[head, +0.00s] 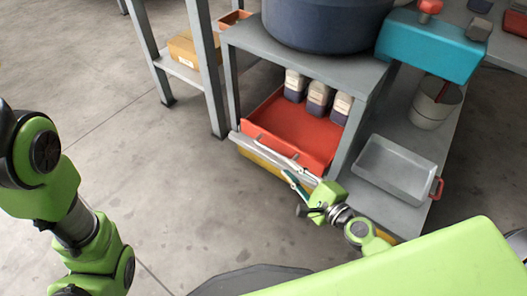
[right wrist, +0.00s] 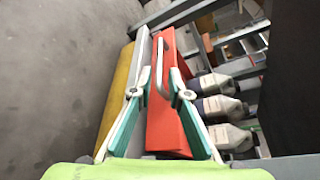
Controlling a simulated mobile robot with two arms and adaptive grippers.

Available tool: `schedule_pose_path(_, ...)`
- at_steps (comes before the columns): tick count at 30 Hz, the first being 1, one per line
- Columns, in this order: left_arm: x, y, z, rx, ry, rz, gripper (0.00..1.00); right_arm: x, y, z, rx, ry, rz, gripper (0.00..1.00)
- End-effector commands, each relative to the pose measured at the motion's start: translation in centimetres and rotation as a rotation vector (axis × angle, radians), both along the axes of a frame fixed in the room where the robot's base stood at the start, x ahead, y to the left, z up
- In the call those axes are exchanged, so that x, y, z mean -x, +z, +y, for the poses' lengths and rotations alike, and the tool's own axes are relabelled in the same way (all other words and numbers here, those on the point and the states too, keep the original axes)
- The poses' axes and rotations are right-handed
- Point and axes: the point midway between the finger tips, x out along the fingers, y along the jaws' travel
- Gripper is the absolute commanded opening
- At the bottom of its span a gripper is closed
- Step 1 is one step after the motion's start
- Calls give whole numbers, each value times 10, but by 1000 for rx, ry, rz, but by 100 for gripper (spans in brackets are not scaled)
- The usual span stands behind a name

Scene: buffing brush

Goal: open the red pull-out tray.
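The red pull-out tray (head: 300,118) sits in the grey cabinet, with a pale bar handle (head: 270,147) along its front. In the right wrist view, the red tray front (right wrist: 165,130) and the handle (right wrist: 159,65) lie ahead of my gripper. My right gripper (head: 292,180) is at the right part of the tray front. In the right wrist view, its teal fingers (right wrist: 158,84) are spread apart, one on each side of the handle's near end. I cannot tell whether either finger touches it. My left arm shows at the left, but its gripper is out of view.
Three bottles (head: 318,98) stand at the tray's back. A dark blue tub (head: 325,25) stands on the cabinet top. A grey metal pan (head: 397,167) and a bucket (head: 435,103) are on the shelf at right. The floor (head: 180,190) before the cabinet is clear.

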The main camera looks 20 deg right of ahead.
Motion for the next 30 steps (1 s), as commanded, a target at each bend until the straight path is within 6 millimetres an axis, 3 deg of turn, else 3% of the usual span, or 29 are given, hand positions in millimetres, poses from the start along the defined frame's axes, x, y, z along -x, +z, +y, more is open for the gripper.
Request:
schedule_pose_path(10, -10, 0, 0, 0, -1, 26, 40, -55, -10, 19, -1, 0, -2, 16)
schedule_pose_path(18, -6, 0, 0, -1, 1, 13, 40, -102, -23, 35, 1, 1, -1, 16)
schedule_pose_path(24, -3, -1, -1, -4, 3, 7, 40, -120, -28, 41, 2, 1, 0, 16)
schedule_pose_path(30, 1, 2, -1, -4, 3, -6, 40, -124, -29, 42, 3, 2, 1, 16)
